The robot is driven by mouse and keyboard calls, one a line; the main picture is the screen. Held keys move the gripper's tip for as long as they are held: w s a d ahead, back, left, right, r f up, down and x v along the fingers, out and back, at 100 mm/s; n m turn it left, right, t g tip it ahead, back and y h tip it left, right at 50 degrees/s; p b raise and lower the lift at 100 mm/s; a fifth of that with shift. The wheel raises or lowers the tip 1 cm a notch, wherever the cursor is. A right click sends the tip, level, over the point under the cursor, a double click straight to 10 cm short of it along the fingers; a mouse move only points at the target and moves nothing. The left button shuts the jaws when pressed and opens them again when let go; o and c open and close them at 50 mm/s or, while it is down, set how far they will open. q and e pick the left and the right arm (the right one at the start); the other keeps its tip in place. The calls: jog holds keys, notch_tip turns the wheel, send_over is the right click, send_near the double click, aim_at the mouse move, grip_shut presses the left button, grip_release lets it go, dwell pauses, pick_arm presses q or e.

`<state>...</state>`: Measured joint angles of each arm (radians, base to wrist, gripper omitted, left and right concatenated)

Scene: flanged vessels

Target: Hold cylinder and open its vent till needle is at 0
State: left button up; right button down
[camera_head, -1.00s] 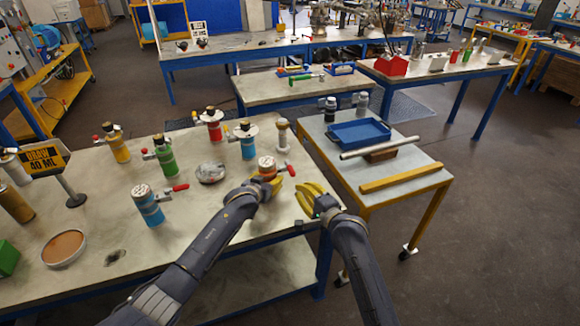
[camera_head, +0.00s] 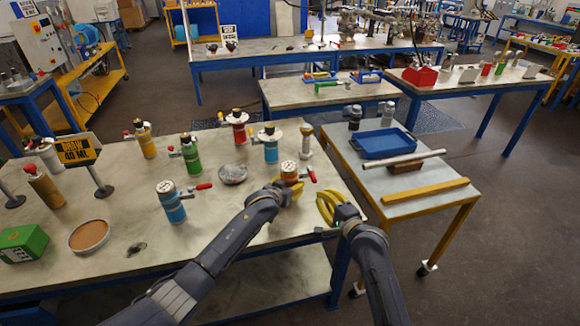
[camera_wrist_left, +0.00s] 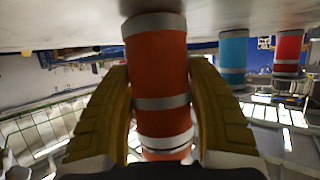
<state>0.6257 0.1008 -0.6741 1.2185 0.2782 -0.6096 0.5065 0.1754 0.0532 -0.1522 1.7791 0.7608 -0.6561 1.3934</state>
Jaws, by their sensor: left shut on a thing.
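An orange-red cylinder (camera_head: 289,174) stands near the right end of the front bench, with a pale round gauge (camera_head: 288,165) on top. A red-handled valve (camera_head: 310,173) sticks out on its right. The needle is too small to read. My left gripper (camera_head: 293,189) is shut on the cylinder. In the left wrist view, its yellow fingers (camera_wrist_left: 160,88) press both sides of the orange body (camera_wrist_left: 162,75), which has grey bands. My right gripper (camera_head: 332,206) is apart from the cylinder, to its right near the bench edge. Its yellow fingers look spread and empty.
Green (camera_head: 190,155), yellow, red and blue vessels stand further back. A side table at right holds a blue tray (camera_head: 386,143) and a yellow bar (camera_head: 425,190).

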pick_arm(q)
jog(key=shift+r, duration=0.15)
jog(key=o, duration=1.5)
jog(key=shift+s, duration=0.1)
